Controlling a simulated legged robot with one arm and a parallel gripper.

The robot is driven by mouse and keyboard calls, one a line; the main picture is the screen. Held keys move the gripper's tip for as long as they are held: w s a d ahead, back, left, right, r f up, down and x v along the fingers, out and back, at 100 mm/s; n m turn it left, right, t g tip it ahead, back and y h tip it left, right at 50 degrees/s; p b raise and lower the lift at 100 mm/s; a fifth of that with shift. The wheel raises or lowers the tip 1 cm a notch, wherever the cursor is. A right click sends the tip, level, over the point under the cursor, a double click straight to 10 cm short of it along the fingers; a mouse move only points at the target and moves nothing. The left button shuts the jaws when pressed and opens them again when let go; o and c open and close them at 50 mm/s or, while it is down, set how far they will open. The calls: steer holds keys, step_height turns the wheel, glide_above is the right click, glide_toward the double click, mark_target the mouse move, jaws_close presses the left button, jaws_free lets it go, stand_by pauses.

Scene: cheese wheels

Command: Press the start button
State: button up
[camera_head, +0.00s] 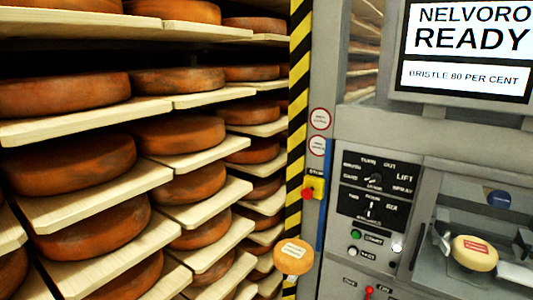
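The control panel (374,190) is on the grey machine at the right. Low on it is a small green button (356,236), with a label beside it that seems to read START. A white button (352,250) sits just below it, with a label too small to read surely. A red emergency stop button (308,192) on a yellow box is to the upper left. The screen (467,40) above reads NELVORO READY and BRISTLE 80 PER CENT. My gripper is not in view, and nothing visible touches the buttons.
Wooden shelves (180,160) of orange cheese wheels fill the left. A yellow-black striped post (298,100) stands between shelves and machine. A labelled yellow cheese (474,252) sits in the machine's bay at right.

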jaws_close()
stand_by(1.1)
